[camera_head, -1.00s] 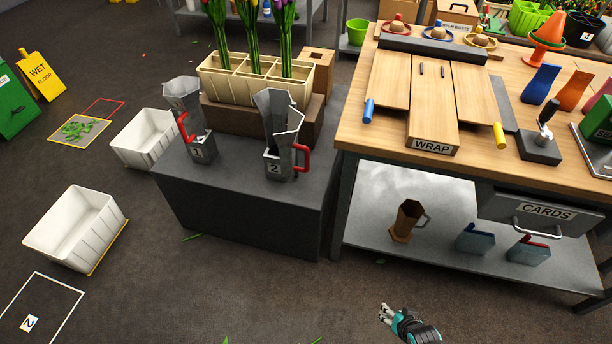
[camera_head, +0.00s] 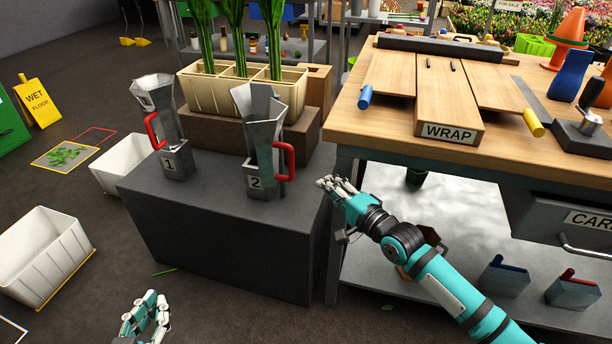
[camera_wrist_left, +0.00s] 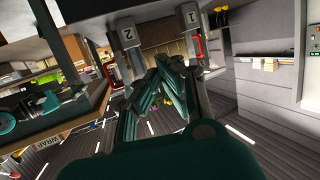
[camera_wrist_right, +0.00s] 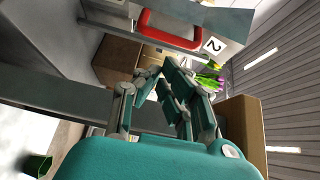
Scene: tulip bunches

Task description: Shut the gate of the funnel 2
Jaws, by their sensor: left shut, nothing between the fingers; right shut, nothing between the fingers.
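Funnel 2 (camera_head: 260,145) is a grey metal funnel with a "2" label and a red handle (camera_head: 286,160) on its right side. It stands upright on the dark grey block. My right gripper (camera_head: 330,186) is shut and empty, a little right of the handle and apart from it. In the right wrist view the red handle (camera_wrist_right: 170,32) lies beyond the fingers (camera_wrist_right: 160,72). My left gripper (camera_head: 137,305) is shut and empty, low in front of the block. Funnel 1 (camera_head: 170,130), also with a red handle, stands to the left. I cannot tell the gate's position.
A cream planter (camera_head: 225,95) with tulip bunches stands behind the funnels on a brown box. White crates (camera_head: 45,255) stand on the floor at left.

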